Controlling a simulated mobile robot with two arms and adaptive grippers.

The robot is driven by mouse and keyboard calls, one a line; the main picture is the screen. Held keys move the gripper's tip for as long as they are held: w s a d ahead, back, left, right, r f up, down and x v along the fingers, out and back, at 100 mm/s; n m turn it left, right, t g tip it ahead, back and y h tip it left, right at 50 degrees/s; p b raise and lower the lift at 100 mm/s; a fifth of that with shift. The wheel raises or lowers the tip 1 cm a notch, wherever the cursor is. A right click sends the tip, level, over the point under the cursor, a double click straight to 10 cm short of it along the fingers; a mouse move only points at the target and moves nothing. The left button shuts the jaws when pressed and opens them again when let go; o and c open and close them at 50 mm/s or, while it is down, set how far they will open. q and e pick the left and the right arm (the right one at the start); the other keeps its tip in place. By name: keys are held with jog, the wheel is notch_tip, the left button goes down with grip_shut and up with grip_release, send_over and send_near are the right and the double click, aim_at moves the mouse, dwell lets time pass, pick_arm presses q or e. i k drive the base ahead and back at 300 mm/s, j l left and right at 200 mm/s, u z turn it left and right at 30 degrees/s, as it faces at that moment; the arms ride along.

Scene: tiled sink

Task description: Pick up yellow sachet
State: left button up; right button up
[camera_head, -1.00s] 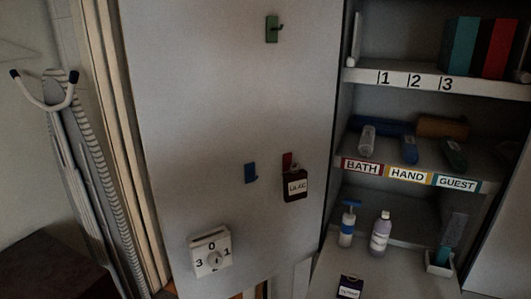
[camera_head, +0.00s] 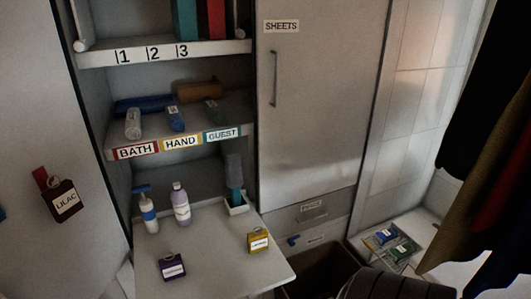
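The yellow sachet (camera_head: 258,241) has a pale label and stands on the white fold-down shelf (camera_head: 215,262), toward its right side. It stands apart from the other items there. A dark purple sachet (camera_head: 172,266) with a white label is on the same shelf, nearer its front left. Neither of my grippers is in view.
A blue-and-white pump bottle (camera_head: 148,212), a lilac bottle (camera_head: 181,203) and a white holder (camera_head: 237,206) stand behind the sachets. A dark LILAC sachet (camera_head: 63,200) hangs at left. A dark bin (camera_head: 322,268) is right of the shelf.

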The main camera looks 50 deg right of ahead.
aim_at(257, 240)
jog(key=z, duration=1.65)
jog(key=i+l, duration=0.25)
jog(key=i, duration=0.15)
